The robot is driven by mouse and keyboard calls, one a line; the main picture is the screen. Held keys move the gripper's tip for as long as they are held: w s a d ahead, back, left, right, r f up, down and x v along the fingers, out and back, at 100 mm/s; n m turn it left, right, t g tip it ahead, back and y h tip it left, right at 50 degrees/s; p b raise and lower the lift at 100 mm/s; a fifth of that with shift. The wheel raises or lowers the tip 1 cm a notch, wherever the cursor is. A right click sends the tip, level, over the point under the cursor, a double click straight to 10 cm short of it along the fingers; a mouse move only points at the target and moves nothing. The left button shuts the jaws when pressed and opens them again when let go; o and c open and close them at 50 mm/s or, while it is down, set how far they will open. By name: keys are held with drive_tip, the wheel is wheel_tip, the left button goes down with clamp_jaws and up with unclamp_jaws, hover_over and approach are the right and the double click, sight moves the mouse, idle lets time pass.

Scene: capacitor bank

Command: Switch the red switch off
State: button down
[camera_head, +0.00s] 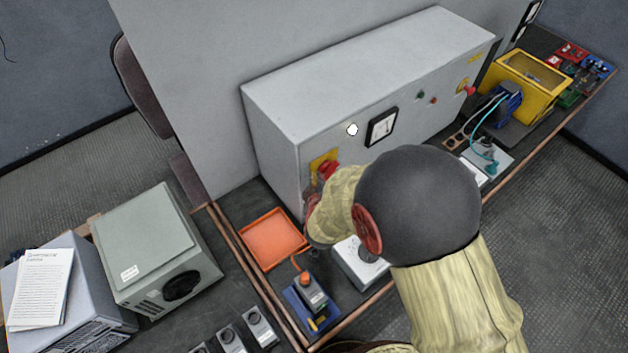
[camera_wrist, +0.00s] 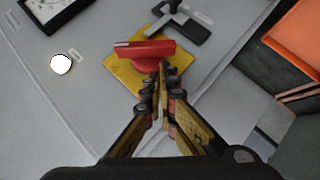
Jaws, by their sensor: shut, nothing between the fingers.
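The red switch (camera_head: 327,168) sits on a yellow plate at the left end of the grey cabinet's front, partly hidden by my arm in the head view. In the wrist view the red switch (camera_wrist: 145,52) is a rotary handle on the yellow plate (camera_wrist: 118,72), its bar lying nearly level in the picture. My gripper (camera_wrist: 160,75) is shut and empty. Its fingertips are at the lower right side of the handle, very close to it; I cannot tell whether they touch.
The grey cabinet (camera_head: 350,80) carries a dial meter (camera_head: 382,127), a white round lamp (camera_head: 352,130) and another red knob (camera_head: 469,90). An orange tray (camera_head: 272,238) and a blue-based device (camera_head: 311,302) lie on the bench below. A black latch (camera_wrist: 182,25) is beside the switch.

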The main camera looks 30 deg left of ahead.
drive_tip(key=shift+w+d+f, duration=0.25)
drive_tip(key=shift+w+f, duration=0.2)
